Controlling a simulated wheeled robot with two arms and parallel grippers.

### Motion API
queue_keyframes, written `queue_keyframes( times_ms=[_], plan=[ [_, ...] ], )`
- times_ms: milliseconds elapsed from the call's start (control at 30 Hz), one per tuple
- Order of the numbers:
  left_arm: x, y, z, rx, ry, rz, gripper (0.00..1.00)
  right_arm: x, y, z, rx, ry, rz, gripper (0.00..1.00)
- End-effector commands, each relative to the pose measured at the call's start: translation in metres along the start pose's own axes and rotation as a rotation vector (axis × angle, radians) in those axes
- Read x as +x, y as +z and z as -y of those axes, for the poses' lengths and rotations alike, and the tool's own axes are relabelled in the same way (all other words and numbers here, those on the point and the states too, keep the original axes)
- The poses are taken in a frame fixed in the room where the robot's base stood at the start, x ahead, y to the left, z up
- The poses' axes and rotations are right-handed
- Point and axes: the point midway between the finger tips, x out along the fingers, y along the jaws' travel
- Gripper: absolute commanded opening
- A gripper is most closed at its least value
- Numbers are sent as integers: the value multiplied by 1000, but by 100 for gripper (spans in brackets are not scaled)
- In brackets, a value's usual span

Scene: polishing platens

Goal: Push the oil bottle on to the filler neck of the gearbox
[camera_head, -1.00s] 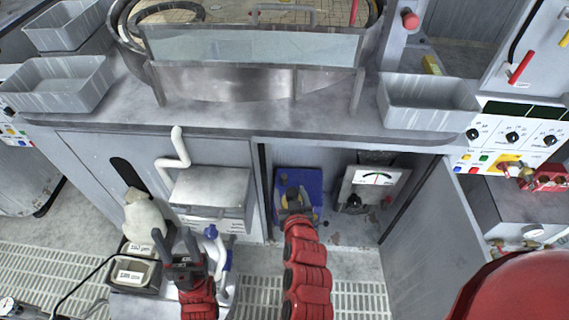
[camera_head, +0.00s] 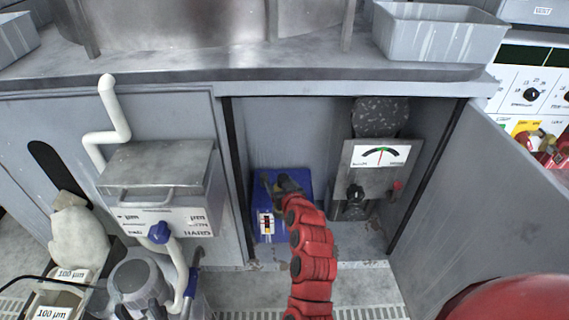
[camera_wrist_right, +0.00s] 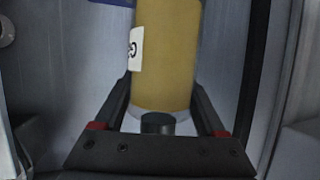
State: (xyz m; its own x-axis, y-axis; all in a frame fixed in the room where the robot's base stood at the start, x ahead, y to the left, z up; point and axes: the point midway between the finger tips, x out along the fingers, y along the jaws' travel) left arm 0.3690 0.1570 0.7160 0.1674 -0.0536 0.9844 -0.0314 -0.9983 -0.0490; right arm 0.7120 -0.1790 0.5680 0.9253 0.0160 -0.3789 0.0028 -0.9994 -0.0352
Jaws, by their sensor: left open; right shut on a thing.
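The oil bottle (camera_wrist_right: 168,55) is a yellow cylinder with a white label, filling the middle of the right wrist view. My right gripper (camera_wrist_right: 163,95) is shut on it near its pale end. In the head view my right gripper (camera_head: 283,185) is over the blue box (camera_head: 298,178), apparently the gearbox, inside the open cupboard. The bottle is hidden there, and I cannot make out the filler neck or whether they touch. My left gripper (camera_head: 144,309) seems to show only its parted tips at the bottom edge, empty.
The cupboard door (camera_head: 490,190) stands open on the right. A dial unit (camera_head: 375,182) stands right of the blue box. A grey tank (camera_head: 165,165) with white pipes (camera_head: 113,105) is on the left. A grey tray (camera_head: 440,35) sits on the ledge above.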

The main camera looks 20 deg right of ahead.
Motion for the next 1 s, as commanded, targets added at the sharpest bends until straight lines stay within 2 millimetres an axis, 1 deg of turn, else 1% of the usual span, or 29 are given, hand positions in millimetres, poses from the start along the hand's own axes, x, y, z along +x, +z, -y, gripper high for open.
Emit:
queue_keyframes(
  times_ms=[33,100,200,267,400,600,867,1000],
  plan=[
    [0,0,0,0,0,-1,50,13,-14,-6,0,0,-6,0],
    [2,0,0,0,0,-1,50,28,-32,-13,-3,-3,-7,0],
    [2,0,0,0,0,0,50,48,-54,-23,-13,-4,-3,0],
    [2,0,0,0,0,0,50,57,-67,-30,-20,-3,-5,0],
    [2,0,0,0,0,0,50,69,-83,-42,-34,0,0,0],
    [2,0,0,0,0,0,50,74,-86,-44,-38,-1,5,0],
    [3,0,0,0,0,0,50,73,-86,-44,-39,-1,4,0],
    [7,-1,0,0,0,0,50,70,-88,-43,-42,1,6,0]
  ],
)
